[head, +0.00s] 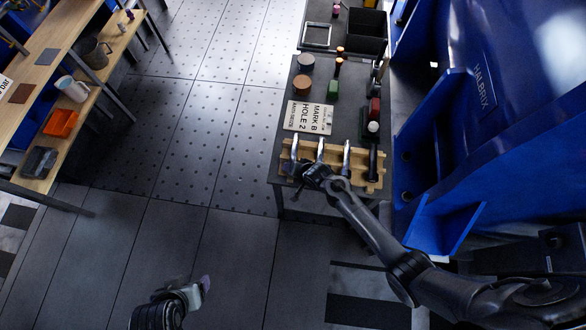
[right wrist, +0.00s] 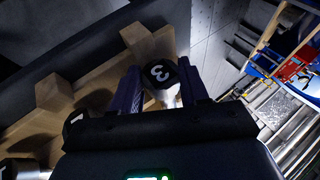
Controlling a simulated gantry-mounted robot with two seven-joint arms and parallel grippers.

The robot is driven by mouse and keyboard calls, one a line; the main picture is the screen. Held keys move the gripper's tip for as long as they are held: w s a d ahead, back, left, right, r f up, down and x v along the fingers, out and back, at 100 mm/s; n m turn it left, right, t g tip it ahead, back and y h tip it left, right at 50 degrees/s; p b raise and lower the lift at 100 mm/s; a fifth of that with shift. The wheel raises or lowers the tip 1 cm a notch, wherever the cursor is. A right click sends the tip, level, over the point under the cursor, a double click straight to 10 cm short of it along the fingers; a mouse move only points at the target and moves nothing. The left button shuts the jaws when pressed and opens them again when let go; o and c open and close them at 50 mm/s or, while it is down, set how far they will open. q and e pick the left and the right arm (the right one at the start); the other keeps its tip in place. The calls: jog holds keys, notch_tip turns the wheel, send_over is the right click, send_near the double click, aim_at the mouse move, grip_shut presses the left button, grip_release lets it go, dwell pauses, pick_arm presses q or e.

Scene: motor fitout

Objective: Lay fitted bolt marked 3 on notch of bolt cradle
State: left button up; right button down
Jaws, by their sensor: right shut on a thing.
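The bolt marked 3 has a dark round head with a white 3 (right wrist: 160,74), facing the camera in the right wrist view. My right gripper (right wrist: 160,88) is shut on it, one finger on each side of the head. The wooden bolt cradle (head: 272,168) lies at the near end of the dark bench; its blocks (right wrist: 54,95) show behind the bolt. In the head view my right gripper (head: 303,176) is at the cradle's near left. Whether the bolt touches a notch is hidden. My left gripper (head: 204,284) is low over the floor; its jaws are unclear.
Other bolts (head: 320,149) lie across the cradle, one marked 1 (right wrist: 22,170). A sign plate (head: 308,117), round pucks (head: 305,62) and a black bin (head: 366,32) stand farther back. The blue machine (head: 480,110) borders the bench's right.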

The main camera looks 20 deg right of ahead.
jog(key=shift+w, duration=0.1)
jog(key=shift+c, duration=2.4)
grip_release()
jog(key=shift+f, duration=0.15)
jog(key=w+d+r+n+p, duration=0.1)
jog(key=r+p, duration=0.4)
jog(key=r, duration=0.6)
jog(key=w+d+r+n+y+p, duration=0.1)
jog(key=w+r+p, duration=0.3)
jog(key=r, duration=0.7)
jog(key=w+r+n+g+p, duration=0.1)
jog(key=w+r+p, duration=0.1)
jog(key=r+p, duration=0.4)
notch_tip(320, 180, up, 5)
jog(key=shift+w+d+f+n+y, duration=0.1)
jog(key=shift+w+d+n+y, duration=0.2)
jog(key=shift+d+y, duration=0.1)
